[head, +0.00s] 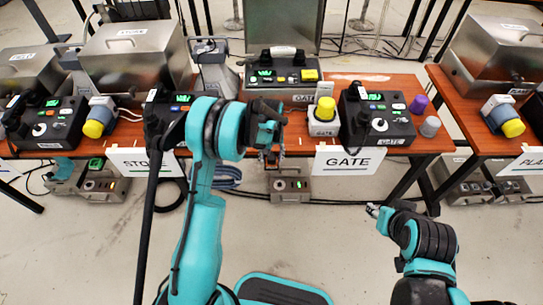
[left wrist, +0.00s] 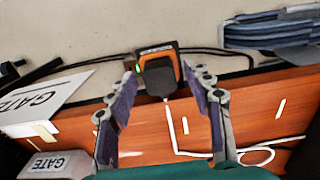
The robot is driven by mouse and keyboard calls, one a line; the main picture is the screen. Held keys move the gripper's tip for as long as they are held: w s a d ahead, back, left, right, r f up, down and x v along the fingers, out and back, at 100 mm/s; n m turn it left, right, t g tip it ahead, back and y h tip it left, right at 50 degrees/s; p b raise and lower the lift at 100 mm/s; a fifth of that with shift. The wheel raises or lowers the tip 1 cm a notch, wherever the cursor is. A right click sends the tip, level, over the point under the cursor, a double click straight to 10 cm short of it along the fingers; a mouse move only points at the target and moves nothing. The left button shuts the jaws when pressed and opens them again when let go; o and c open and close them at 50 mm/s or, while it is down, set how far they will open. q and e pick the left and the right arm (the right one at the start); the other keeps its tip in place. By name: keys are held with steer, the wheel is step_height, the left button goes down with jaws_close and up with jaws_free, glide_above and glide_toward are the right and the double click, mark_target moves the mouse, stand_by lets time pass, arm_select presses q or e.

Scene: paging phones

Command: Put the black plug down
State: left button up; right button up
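A white cable runs from the plug down over the wooden table.
The GATE sign (head: 349,160) hangs at the table front. A black console (head: 375,118) and a yellow-topped block (head: 324,115) stand right of my left gripper. A grey box (head: 289,185) is on the floor below. Open floor lies before the tables.

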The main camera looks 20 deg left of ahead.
mark_target(271, 157)
arm_select(q)
steer(key=shift+r+p, duration=0.35)
step_height(271, 157, up, 12)
steer(key=p, duration=0.4)
steer(key=s+r+m+t, duration=0.1)
steer(key=s+r+t, duration=0.2)
steer(key=s+r, duration=0.85)
steer(key=s+r+m+t, duration=0.2)
steer(key=s+r+t, duration=0.2)
steer(key=s, duration=1)
steer(key=shift+s+r, duration=0.15)
steer(key=shift+a, duration=0.1)
